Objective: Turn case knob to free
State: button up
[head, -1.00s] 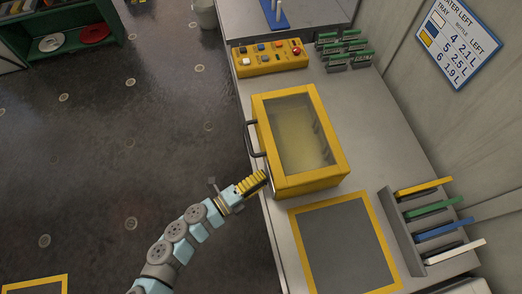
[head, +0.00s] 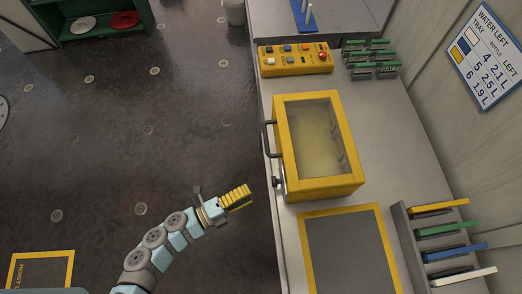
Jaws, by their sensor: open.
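The case (head: 318,188) is a yellow box with a clear window, sitting on the grey bench. Its dark handle (head: 267,139) is on the left side. A small dark knob (head: 277,182) sticks out of that same side, near the case's lower left corner. My gripper (head: 248,193), with yellow ribbed fingers, is over the floor just left of the knob, apart from it. It is open, though the gap between the fingers is hard to make out. Which way the knob is set is too small to tell.
A yellow control box (head: 295,60) with buttons stands behind the case. Green-topped blocks (head: 371,58) sit beside it. A rack (head: 402,228) of coloured plates is at the right. A yellow-bordered grey mat (head: 307,236) lies in front.

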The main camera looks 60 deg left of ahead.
jog(key=shift+s, duration=1.4)
